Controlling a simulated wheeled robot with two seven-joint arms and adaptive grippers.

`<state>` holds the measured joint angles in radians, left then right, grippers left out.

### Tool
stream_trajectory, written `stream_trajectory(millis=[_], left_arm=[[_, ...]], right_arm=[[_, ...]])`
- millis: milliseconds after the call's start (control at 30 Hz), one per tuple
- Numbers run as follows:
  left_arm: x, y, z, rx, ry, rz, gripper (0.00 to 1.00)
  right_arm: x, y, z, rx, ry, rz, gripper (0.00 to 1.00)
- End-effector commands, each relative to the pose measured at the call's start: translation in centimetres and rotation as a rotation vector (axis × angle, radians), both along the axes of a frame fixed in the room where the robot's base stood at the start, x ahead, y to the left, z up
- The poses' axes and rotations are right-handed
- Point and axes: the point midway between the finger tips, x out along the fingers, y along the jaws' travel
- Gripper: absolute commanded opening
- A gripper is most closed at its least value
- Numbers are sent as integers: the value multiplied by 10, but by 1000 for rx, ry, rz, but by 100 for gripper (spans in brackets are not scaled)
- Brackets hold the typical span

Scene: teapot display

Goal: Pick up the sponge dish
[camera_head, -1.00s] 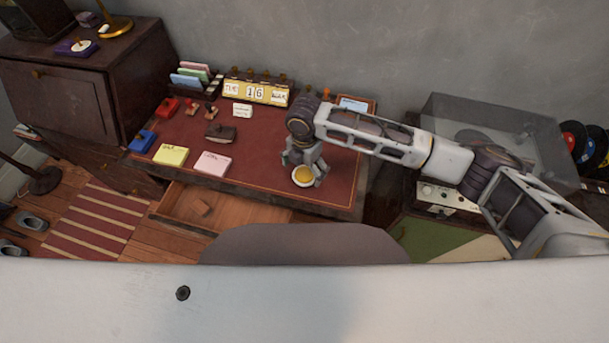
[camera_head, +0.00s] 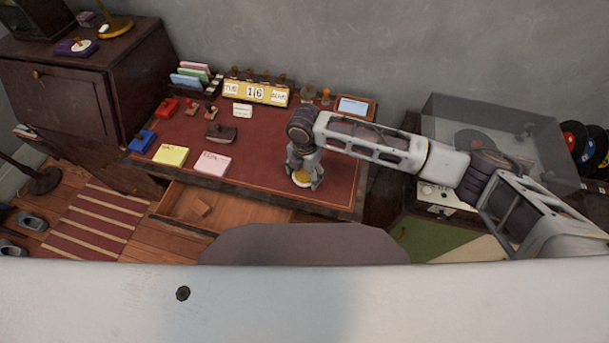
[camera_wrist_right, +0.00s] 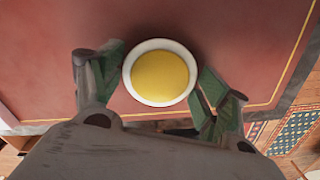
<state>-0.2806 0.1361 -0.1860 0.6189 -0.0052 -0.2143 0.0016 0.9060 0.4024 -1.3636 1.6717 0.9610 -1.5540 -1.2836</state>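The sponge dish (camera_wrist_right: 160,74) is a round white dish with a yellow sponge in it. It stands on the red desk top near the front edge. In the head view the dish (camera_head: 301,179) is partly hidden by my right gripper (camera_head: 305,182), which is right over it. In the right wrist view my right gripper (camera_wrist_right: 158,92) is open, with one green-padded finger on each side of the dish. A small gap shows at the left finger, and the right finger is close to the rim. My left gripper is not in view.
On the desk (camera_head: 262,158) stand a calendar (camera_head: 256,93), a brown blotter (camera_head: 221,132), pink notes (camera_head: 211,163), yellow notes (camera_head: 170,155) and a blue stamp pad (camera_head: 142,141). A drawer (camera_head: 240,208) stands open below. A record player (camera_head: 490,135) is at the right.

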Motion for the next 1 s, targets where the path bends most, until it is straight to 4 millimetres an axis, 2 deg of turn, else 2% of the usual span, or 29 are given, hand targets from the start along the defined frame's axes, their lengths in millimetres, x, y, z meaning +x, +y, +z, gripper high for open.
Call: stream_trajectory(millis=[33,233,467,667,1000], left_arm=[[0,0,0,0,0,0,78],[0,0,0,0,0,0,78],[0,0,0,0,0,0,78],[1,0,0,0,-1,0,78],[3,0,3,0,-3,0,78]], right_arm=[[0,0,0,0,0,0,63],[0,0,0,1,-1,0,39],[0,0,1,1,-1,0,39],[1,0,9,1,-2,0,39],[1,0,52,0,-3,1,39]])
